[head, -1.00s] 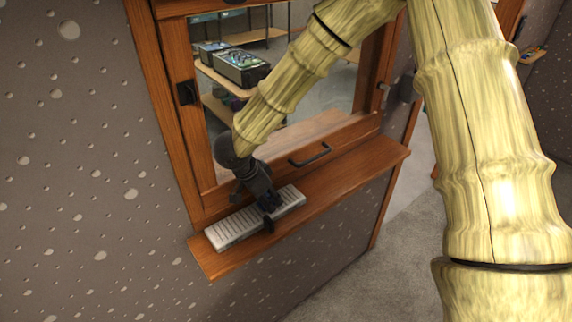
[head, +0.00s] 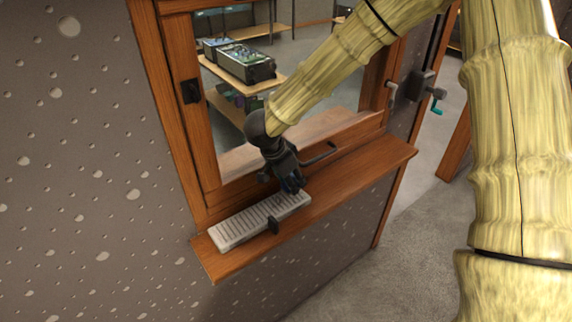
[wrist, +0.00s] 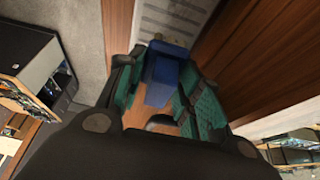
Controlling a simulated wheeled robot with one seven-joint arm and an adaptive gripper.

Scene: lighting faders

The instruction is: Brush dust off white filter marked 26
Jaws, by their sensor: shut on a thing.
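A pale grey-white slatted filter (head: 245,222) lies flat on the wooden ledge below the window; no number on it can be read. Part of it shows at the top of the wrist view (wrist: 170,18). My gripper (head: 290,183) is at the right end of the filter. In the wrist view, its green-padded fingers (wrist: 168,90) are shut on a blue block-like piece (wrist: 165,72), likely the brush's handle. A small tan patch at its far end may be bristles. I cannot tell whether it touches the filter.
The wooden ledge (head: 350,177) is clear to the right. A dark bar handle (head: 320,154) is on the window frame just behind my gripper. A black crank box (head: 422,92) is on the right.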

